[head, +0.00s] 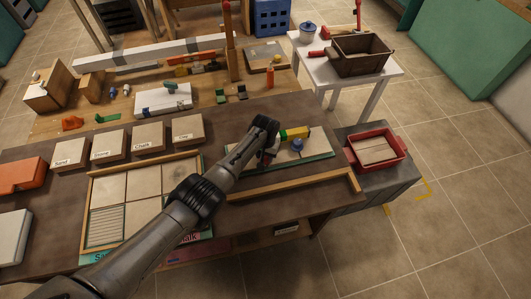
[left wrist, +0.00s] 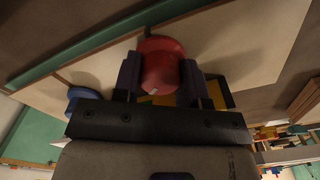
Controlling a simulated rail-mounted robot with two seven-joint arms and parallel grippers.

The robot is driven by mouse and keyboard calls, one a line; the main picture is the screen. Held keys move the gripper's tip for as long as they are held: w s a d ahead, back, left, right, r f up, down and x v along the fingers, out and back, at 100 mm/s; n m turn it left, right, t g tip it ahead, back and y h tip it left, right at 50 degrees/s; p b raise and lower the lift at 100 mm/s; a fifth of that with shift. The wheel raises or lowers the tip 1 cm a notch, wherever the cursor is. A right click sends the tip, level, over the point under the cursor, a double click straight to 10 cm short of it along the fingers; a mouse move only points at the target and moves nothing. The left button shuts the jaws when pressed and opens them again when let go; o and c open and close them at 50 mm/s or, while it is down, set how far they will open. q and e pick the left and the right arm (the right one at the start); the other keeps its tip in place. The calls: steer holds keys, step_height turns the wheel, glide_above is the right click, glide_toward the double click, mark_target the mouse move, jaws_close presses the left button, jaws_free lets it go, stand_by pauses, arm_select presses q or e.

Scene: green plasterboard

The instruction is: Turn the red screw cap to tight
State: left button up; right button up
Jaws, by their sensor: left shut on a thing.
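The red screw cap (left wrist: 162,66) is between the two dark fingers of my left gripper (left wrist: 160,76) in the left wrist view. The fingers are shut on its sides. In the head view my left gripper (head: 268,150) reaches down to a green-edged board (head: 318,153) on the table. Only a small bit of red shows there beside the fingers, and the arm hides most of the cap. How tight the cap sits cannot be told. My right gripper is in neither view.
A blue knob (head: 297,145) and a yellow block (head: 297,132) are close beside the gripper on the board. A wooden tray (head: 88,205) lies left of my forearm. A red bin (head: 349,152) stands right of the table. The tabletop behind the gripper is partly clear.

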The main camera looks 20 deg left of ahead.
arm_select(q)
steer(key=m, duration=0.5)
steer(key=shift+w+d+r, duration=0.1)
steer(key=shift+r, duration=0.2)
steer(key=shift+m+p, duration=0.3)
steer(key=shift+m, duration=0.8)
steer(key=o, duration=0.8)
steer(key=shift+w, duration=0.1)
steer(key=shift+o, duration=0.7)
steer(key=shift+f, duration=0.15)
